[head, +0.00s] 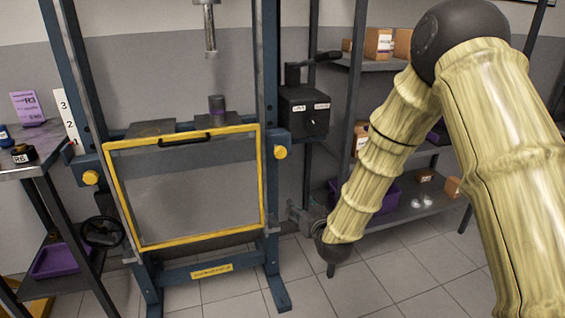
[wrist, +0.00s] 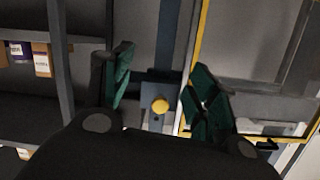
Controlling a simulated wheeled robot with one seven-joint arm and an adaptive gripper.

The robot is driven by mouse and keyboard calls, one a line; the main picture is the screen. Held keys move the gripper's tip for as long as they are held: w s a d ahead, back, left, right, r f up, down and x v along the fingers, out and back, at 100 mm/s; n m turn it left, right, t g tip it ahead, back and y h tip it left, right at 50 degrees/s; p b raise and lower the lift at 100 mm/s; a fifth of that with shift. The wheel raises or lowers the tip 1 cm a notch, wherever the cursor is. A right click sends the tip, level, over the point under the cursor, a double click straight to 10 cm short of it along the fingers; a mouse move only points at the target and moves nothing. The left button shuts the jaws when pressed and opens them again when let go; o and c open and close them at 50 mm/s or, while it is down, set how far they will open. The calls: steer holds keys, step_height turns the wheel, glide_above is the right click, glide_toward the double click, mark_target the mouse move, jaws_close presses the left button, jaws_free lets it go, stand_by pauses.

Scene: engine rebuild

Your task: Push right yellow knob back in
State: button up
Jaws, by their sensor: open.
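The right yellow knob (head: 281,152) sits on the blue press frame's right post, beside the yellow-edged clear guard (head: 262,190). It also shows in the wrist view (wrist: 160,106), between the two green finger pads in the picture. My gripper (head: 296,217) is open and empty, below and slightly right of that knob in the head view. Both fingers of my gripper (wrist: 161,72) show spread apart in the wrist view. I cannot tell the gap in depth to the knob; no contact shows. The left yellow knob (head: 91,177) is on the opposite post.
A black control box (head: 304,112) is right of the press, above my gripper. Shelves with boxes (head: 378,44) and a purple bin (head: 382,199) stand behind my arm. A handwheel (head: 103,231) is at left. Tiled floor (head: 350,285) in front is clear.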

mark_target(282, 154)
steer(key=w+a+r+t+y, duration=0.1)
steer(key=w+a+r, duration=0.1)
steer(key=r, duration=0.3)
steer(key=w+a+r+t, duration=0.1)
steer(key=w+r+t, duration=0.15)
steer(key=r, duration=0.35)
steer(key=shift+g, duration=0.45)
steer(key=b+x, duration=0.1)
steer(key=x, duration=1)
steer(key=shift+b, duration=0.3)
